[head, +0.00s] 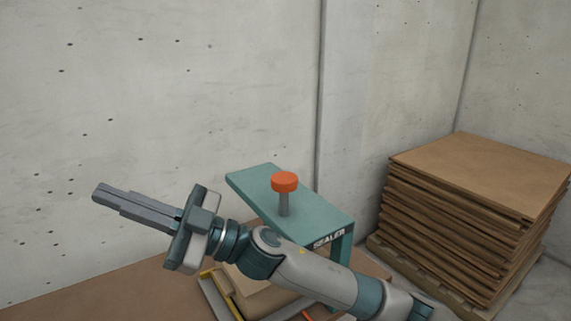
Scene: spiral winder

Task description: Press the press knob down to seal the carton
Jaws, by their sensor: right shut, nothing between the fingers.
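The press knob (285,182) is orange and sits on a grey stem that rises from the top of the teal sealer (318,212), which bears the label SEALER. A length of stem shows between the knob and the sealer top. A brown carton (262,301) lies below the sealer top, partly hidden by my right arm. My right gripper (97,194) is shut and empty, points left, and is well to the left of the knob, apart from it. My left gripper is out of view.
A tall stack of flat cardboard sheets (470,165) stands on a pallet at the right. Concrete walls close in behind. A brown table top (110,290) shows bare at the lower left. My right forearm crosses in front of the sealer.

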